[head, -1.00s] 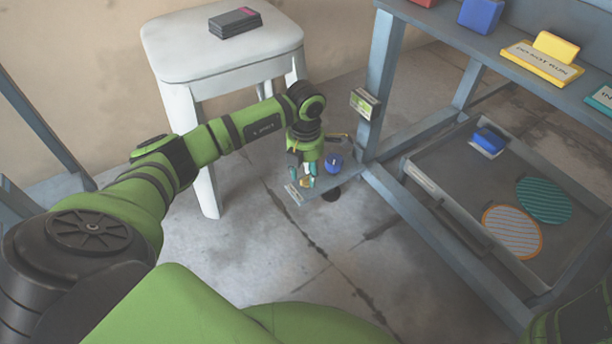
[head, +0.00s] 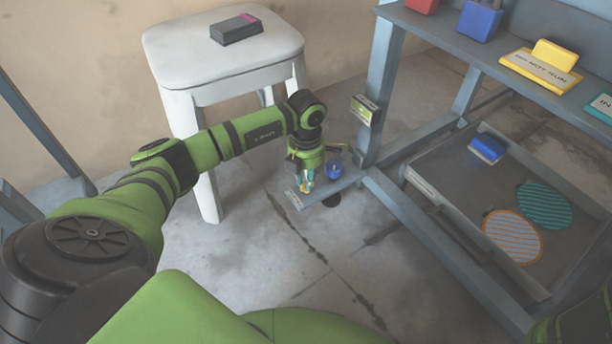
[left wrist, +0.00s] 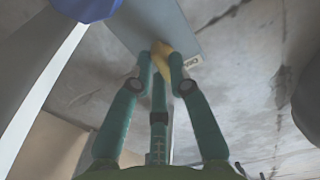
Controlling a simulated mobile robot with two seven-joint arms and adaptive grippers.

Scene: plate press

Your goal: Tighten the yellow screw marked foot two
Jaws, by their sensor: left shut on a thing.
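The yellow screw (left wrist: 161,52) stands on the blue-grey foot plate (head: 326,189) at the foot of the frame. My left gripper (head: 306,184) points down at the plate, and its teal fingers are shut on the yellow screw. In the left wrist view the fingertips (left wrist: 161,66) press on it from both sides and hide part of it. A small label (head: 294,199) lies at the plate's outer end, too small to read; its edge shows by the fingers in the left wrist view (left wrist: 189,61). My right gripper is not in view.
A blue knob (head: 334,169) stands on the plate close beside the left gripper. A frame post (head: 379,85) with a green-labelled box (head: 364,109) rises behind. A white stool (head: 160,45) stands behind my left arm. A grey tray (head: 455,220) is at right. The floor in front is clear.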

